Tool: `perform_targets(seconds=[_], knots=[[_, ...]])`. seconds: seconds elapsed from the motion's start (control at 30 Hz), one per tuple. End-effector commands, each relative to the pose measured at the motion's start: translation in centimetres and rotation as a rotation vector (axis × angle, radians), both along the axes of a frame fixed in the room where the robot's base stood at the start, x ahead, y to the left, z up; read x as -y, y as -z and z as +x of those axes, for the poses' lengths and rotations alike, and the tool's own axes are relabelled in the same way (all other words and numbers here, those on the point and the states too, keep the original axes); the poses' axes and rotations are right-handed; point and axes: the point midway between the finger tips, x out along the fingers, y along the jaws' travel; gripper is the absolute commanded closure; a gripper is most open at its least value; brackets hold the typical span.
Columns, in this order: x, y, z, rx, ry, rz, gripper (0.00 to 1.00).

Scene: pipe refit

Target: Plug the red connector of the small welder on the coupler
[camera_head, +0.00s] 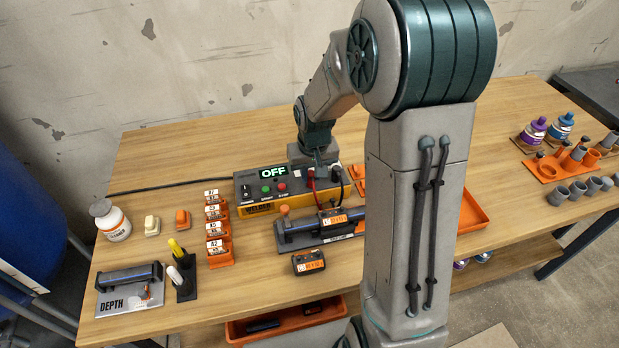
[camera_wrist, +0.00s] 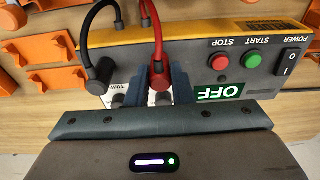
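The small welder (camera_head: 262,206), a grey and orange box with a green "OFF" display, stands at the back of the table. It shows upside down in the wrist view (camera_wrist: 215,45). My gripper (camera_head: 318,176) is over its right end. In the wrist view my gripper (camera_wrist: 160,92) has its blue-grey fingers close against both sides of the red connector (camera_wrist: 160,83), whose red cable runs up. A black connector (camera_wrist: 96,82) with a black cable is beside it, on the welder. In the head view a dark pipe in a clamp (camera_head: 320,232), with an orange-labelled coupler (camera_head: 332,219), lies in front of the welder.
Orange numbered holders (camera_head: 219,244) stand left of the clamp. A small orange-labelled block (camera_head: 309,263) lies in front of it. An orange tray (camera_head: 470,213) is right of my arm.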

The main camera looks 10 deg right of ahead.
Motion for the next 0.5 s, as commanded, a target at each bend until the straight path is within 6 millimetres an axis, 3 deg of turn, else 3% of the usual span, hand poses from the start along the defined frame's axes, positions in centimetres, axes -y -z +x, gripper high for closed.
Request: perform_targets(seconds=[0.5], knots=[[0.01,-0.54,0.02,0.001,0.0,0.0,1.0]])
